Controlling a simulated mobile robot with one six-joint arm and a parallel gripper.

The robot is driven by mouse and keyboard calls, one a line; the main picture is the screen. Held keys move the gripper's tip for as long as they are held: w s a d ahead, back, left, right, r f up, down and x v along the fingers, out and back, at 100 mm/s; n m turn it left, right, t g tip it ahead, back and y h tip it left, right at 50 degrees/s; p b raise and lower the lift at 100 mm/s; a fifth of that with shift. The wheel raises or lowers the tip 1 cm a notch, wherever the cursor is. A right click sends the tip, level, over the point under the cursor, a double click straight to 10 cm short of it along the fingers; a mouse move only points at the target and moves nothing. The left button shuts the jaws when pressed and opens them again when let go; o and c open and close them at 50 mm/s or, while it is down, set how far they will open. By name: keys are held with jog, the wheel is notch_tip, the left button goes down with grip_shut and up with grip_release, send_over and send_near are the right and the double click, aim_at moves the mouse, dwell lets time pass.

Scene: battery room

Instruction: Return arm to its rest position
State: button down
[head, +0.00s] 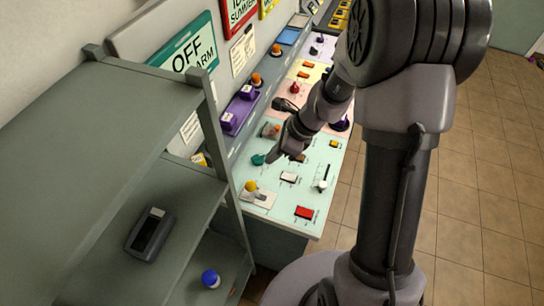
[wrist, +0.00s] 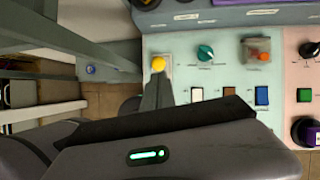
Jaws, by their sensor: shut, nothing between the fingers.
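My arm rises from the base at the right of the head view, bends at the top and reaches down-left over the control panel (head: 320,130). My gripper (head: 275,155) is shut and empty, above the pale green section near the teal knob (head: 258,160). In the wrist view its dark body with a green light fills the bottom and hides part of the panel (wrist: 215,75). The teal knob (wrist: 205,52) and a yellow knob (wrist: 158,63) show beyond it. No marker for the rest position is visible.
A grey-green shelf (head: 100,130) with a dark handheld device (head: 150,233) stands close at the left. Signs, including a green OFF sign (head: 190,50), line the wall. Tiled floor (head: 480,190) is open at the right.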

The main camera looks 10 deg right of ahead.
jog(key=s+a+r+n+t+h+b, duration=0.1)
jog(key=s+n+t+b, duration=0.1)
jog(key=s+n+b, duration=0.7)
jog(key=s+a+r+n+t+h+b, duration=0.1)
jog(key=s+n+t+h+b, duration=0.1)
jog(key=s+n+b, duration=0.7)
jog(key=shift+s+r+n+b, duration=0.3)
jog(key=shift+s+n+b, duration=0.1)
jog(key=shift+s+b, duration=0.3)
dwell(0.4)
jog(key=c, duration=2.1)
grip_release()
